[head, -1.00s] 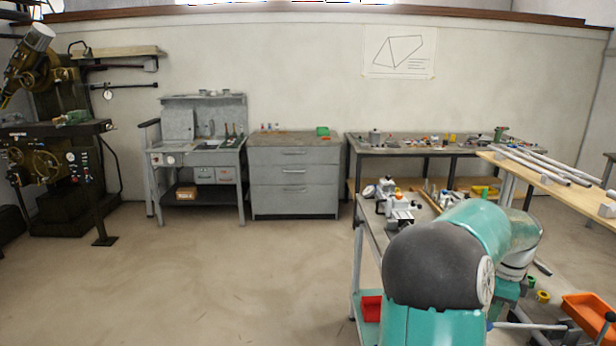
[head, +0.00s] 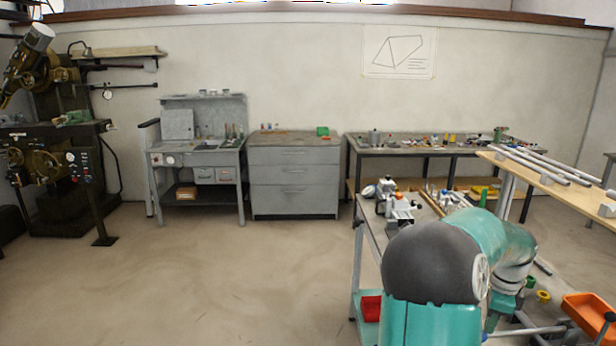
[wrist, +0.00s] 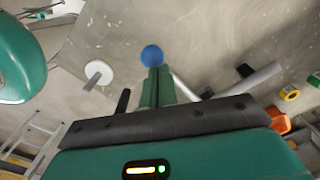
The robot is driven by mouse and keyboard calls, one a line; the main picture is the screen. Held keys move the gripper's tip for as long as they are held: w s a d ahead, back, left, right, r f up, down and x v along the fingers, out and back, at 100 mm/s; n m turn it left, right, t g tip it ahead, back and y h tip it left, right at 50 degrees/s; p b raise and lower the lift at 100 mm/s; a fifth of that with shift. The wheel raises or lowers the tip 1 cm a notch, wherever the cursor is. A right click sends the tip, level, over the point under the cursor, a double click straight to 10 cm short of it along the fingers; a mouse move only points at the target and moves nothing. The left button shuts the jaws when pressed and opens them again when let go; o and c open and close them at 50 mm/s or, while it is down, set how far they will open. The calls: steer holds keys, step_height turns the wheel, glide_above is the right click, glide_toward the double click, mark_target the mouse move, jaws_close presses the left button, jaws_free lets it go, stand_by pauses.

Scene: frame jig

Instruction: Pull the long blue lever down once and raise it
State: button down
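The long lever is a pale grey bar with a blue ball at its end. In the head view the bar (head: 532,331) shows at the lower right, and the blue end (head: 486,336) is half hidden by my arm. In the wrist view the blue ball (wrist: 152,56) sits right at the tips of my gripper (wrist: 158,72), and the grey bar (wrist: 184,86) runs away to the right behind the fingers. My green fingers are close together and look shut on the lever's end. The exact contact is hidden. In the head view my arm hides the gripper.
An orange bin (head: 590,312) stands right of the lever, with a dark-knobbed handle (head: 609,317) beside it. A yellow ring-shaped part (head: 543,296) lies near. A red bin (head: 371,306) is low on the left. A white disc (wrist: 98,72) on a stem is left of my fingers.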

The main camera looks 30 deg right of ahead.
steer(key=shift+a+f, duration=0.1)
steer(key=shift+f, duration=0.9)
stand_by(1.1)
step_height(320, 180, up, 14)
steer(key=shift+r, duration=0.15)
stand_by(1.5)
